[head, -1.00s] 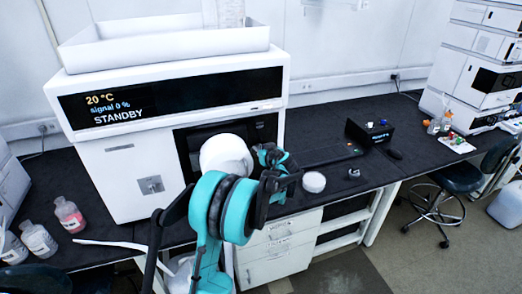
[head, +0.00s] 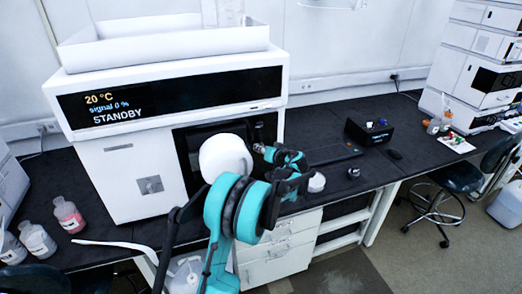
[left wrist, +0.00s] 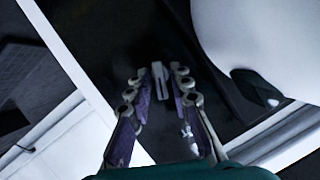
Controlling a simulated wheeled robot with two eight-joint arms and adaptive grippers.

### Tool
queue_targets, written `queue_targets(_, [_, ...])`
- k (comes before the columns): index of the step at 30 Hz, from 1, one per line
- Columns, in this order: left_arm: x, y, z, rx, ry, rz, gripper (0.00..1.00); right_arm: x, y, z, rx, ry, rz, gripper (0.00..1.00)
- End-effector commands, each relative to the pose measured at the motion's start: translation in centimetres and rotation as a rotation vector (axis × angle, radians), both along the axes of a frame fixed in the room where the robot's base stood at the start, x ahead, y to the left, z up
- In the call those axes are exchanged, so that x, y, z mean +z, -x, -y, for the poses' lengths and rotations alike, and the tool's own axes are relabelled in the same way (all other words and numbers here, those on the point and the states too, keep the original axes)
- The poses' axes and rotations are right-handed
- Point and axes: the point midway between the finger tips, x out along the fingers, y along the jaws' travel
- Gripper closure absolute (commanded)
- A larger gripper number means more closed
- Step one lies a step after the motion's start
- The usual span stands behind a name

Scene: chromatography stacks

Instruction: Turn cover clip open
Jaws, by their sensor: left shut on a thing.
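The cover clip (left wrist: 159,82) is a small pale piece between the fingertips in the left wrist view, against a dark panel. My left gripper (left wrist: 161,74) is shut on it, one finger on each side. In the head view my left gripper (head: 264,150) is at the right end of the dark front opening (head: 200,140) of the white instrument (head: 115,165). The clip is too small there to tell its angle. My arm hides part of the opening. My right gripper is not in view.
The instrument display (head: 170,95) reads STANDBY. Bottles, one with pink liquid (head: 68,214), stand at the left. A white round jar (head: 317,183), a keyboard (head: 335,155) and a black box (head: 368,132) are to the right on the dark bench.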

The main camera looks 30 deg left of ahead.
Motion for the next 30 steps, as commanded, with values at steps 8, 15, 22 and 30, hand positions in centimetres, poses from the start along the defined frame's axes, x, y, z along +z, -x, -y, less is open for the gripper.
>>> queue_targets(8, [-0.3, -0.3, 0.2, 0.000, -0.172, -0.200, 1.00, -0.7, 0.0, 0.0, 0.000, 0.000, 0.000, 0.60])
queue_targets(15, [-0.5, -0.4, 0.3, 0.000, -0.319, -0.374, 1.00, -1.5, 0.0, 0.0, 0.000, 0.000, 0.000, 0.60])
queue_targets(22, [-0.7, -0.5, 0.4, -0.001, -0.461, -0.539, 1.00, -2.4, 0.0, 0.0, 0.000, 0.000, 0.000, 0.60])
queue_targets(30, [-0.9, -0.5, 0.5, -0.002, -0.608, -0.710, 1.00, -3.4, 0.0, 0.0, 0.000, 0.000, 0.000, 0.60])
